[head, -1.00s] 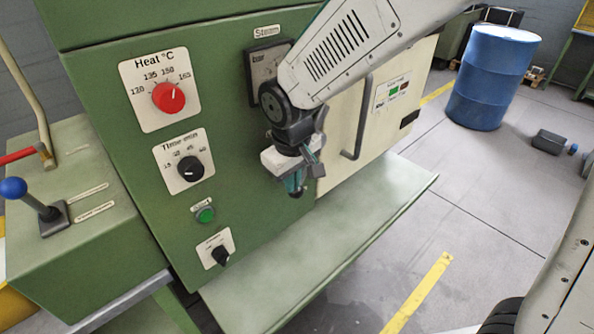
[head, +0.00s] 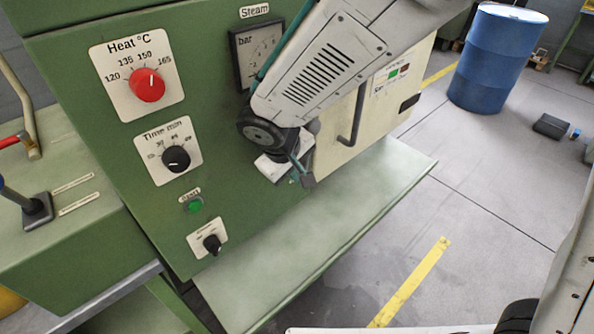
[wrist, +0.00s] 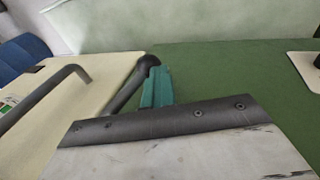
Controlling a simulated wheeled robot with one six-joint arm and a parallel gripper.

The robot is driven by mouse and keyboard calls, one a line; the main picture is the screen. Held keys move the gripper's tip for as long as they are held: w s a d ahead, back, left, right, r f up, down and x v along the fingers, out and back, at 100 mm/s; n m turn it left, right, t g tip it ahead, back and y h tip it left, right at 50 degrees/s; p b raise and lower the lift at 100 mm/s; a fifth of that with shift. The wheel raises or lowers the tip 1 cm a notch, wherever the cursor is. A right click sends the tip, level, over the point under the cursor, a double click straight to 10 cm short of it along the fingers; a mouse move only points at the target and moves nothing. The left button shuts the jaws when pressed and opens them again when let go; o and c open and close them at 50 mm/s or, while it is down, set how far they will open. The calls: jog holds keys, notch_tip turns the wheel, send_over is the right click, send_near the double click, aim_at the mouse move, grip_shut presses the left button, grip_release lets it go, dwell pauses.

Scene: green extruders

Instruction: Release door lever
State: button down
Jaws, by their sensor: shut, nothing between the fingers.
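The green machine's cream door (head: 390,100) has a dark bar handle (head: 349,125), also in the wrist view (wrist: 42,97). A dark lever with a rounded end (wrist: 128,90) shows at the door's edge in the wrist view. In the head view my gripper mostly hides that spot. My gripper (head: 297,180) is shut and empty, low in front of the machine's front by the door's left edge. Its teal fingers (wrist: 158,90) appear right beside the lever in the wrist view; I cannot tell whether they touch it.
To the left are a red heat knob (head: 147,85), a black time knob (head: 176,159), a green start button (head: 194,205) and a steam gauge (head: 255,55). A green shelf (head: 330,225) juts out below. A blue barrel (head: 497,60) stands on open floor at right.

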jog(key=shift+d+f, duration=0.15)
jog(key=shift+f, duration=0.1)
jog(key=s+a+r, duration=0.6)
jog(key=s+r, duration=0.1)
jog(key=r, duration=0.3)
jog(key=shift+s+r, duration=0.25)
jog(key=shift+r, duration=0.15)
jog(key=s+d+r+m, duration=0.2)
jog(key=s+d+m, duration=0.1)
jog(key=d, duration=0.8)
jog(key=s+d+r+m+g+y, duration=0.1)
jog(key=s+d+m, duration=0.2)
jog(key=s+d, duration=0.3)
jog(key=s+d+r+m+g+y, duration=0.1)
jog(key=s+d, duration=0.3)
jog(key=d, duration=1.2)
jog(key=shift+s+d+r+m, duration=0.2)
jog(key=shift+d+r+m, duration=0.05)
jog(key=shift+r+m, duration=0.6)
